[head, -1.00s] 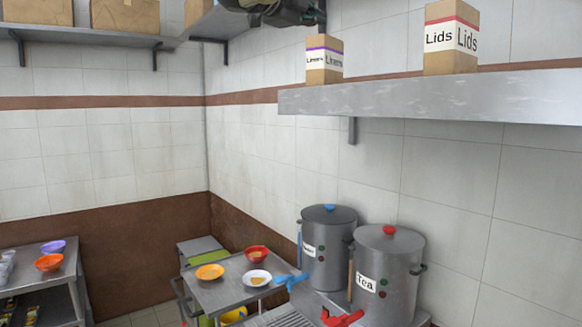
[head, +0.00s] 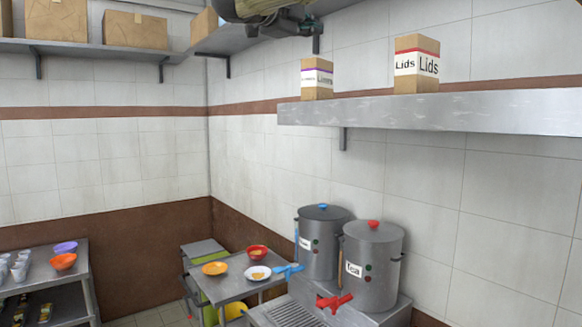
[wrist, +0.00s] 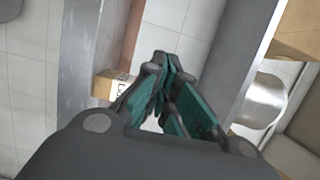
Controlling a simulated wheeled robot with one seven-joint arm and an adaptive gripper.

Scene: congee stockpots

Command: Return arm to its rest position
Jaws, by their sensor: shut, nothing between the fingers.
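In the wrist view, my gripper (wrist: 168,65) has dark grey fingers with teal pads. Its fingertips meet, and nothing is held between them. A cardboard box (wrist: 113,85) with a white label shows beyond the fingers on the left, apart from them.
A wall shelf (head: 430,112) bears a Liners box (head: 316,91) and a Lids box (head: 416,84). Below it stand a tea stockpot (head: 375,270) and another stockpot (head: 318,258) with red and blue taps. A small table (head: 222,292) holds bowls and plates.

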